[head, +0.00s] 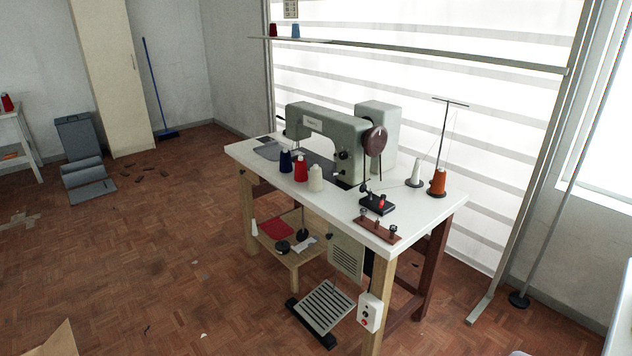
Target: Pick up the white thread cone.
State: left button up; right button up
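A white, slightly cream thread cone (315,179) stands upright on the white tabletop (410,213) of the sewing table, near its front edge. A red thread cone (300,168) and a dark blue thread cone (285,161) stand to its left in a row. Another white cone (415,175) stands further back on the right at the thread stand, next to an orange cone (437,182). Neither of my grippers is in view.
A grey-green sewing machine (330,123) stands behind the row of cones. A black device (377,203) and a brown strip with knobs (377,229) lie to the right. A pedal (325,306) and a low wooden shelf (293,258) are below. The floor at left is mostly open.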

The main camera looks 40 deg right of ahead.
aim_at(415, 179)
jog(key=z, duration=1.9)
jog(key=i, duration=0.1)
